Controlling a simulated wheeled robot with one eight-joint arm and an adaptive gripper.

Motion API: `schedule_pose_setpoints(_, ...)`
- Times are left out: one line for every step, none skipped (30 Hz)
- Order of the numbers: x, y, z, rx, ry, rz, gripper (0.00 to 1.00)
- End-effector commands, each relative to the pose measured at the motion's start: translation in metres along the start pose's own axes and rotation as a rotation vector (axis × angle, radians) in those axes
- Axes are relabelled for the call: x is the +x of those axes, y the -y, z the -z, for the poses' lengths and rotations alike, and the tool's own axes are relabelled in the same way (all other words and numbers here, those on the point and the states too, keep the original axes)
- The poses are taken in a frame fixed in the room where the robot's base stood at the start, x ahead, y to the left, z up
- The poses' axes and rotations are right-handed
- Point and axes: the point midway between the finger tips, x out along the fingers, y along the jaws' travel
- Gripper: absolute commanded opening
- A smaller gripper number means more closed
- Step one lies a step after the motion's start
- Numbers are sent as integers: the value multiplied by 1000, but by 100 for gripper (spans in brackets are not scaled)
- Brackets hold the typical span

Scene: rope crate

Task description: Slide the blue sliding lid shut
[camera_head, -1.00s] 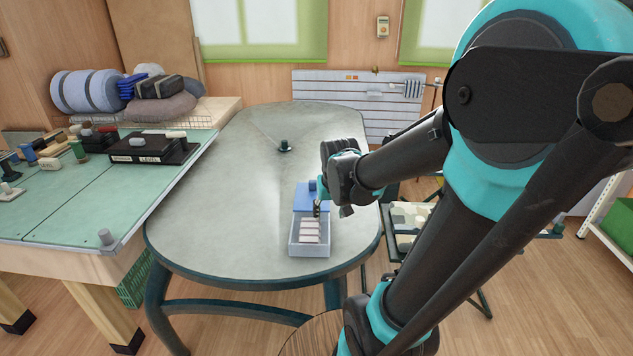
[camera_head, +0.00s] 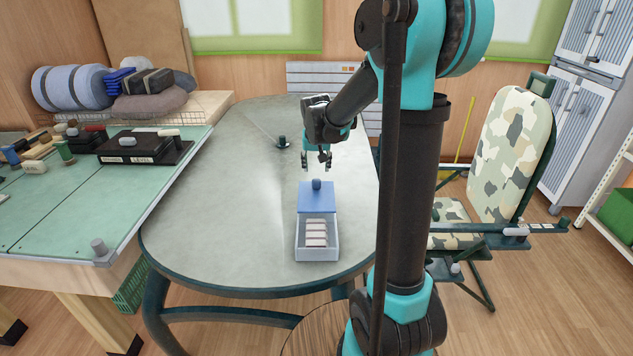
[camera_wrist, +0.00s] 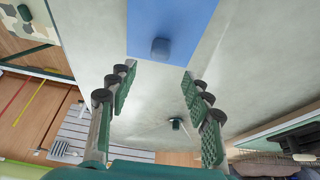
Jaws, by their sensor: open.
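The blue sliding lid (camera_head: 317,199) covers the far part of a pale grey box (camera_head: 317,252) on the oval table. The near part of the box is open and shows several white blocks (camera_head: 316,232) in a row. A dark blue knob (camera_head: 317,184) stands on the lid near its far end. My gripper (camera_head: 317,163) is open and empty, above and beyond the knob, apart from it. In the wrist view the lid (camera_wrist: 184,24) and its knob (camera_wrist: 160,48) lie ahead, in line with the gap between the fingers (camera_wrist: 155,85).
The grey oval table (camera_head: 215,225) is mostly clear around the box. A small dark knobbed object (camera_head: 282,143) stands farther back on it. A green-topped bench (camera_head: 95,205) with a black case (camera_head: 145,147) is at left. A camouflage chair (camera_head: 510,150) stands at right.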

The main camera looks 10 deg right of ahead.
Motion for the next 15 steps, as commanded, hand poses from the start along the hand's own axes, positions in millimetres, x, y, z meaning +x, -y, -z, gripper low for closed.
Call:
schedule_pose_setpoints(10,0,0,1,0,0,50)
schedule_pose_setpoints(15,0,0,1,0,0,50)
schedule_pose_setpoints(21,0,0,1,0,0,50)
schedule_pose_setpoints(27,0,0,1,0,0,50)
schedule_pose_setpoints(32,0,0,1,0,0,50)
schedule_pose_setpoints(38,0,0,1,0,0,50)
schedule_pose_setpoints(43,0,0,1,0,0,50)
schedule_pose_setpoints(48,0,0,1,0,0,50)
schedule_pose_setpoints(54,0,0,0,0,0,50)
schedule_pose_setpoints(59,0,0,0,0,0,50)
schedule_pose_setpoints(64,0,0,0,0,0,50)
schedule_pose_setpoints(69,0,0,0,0,0,50)
schedule_pose_setpoints(73,0,0,0,0,0,50)
schedule_pose_setpoints(76,0,0,0,0,0,50)
schedule_pose_setpoints(81,0,0,0,0,0,50)
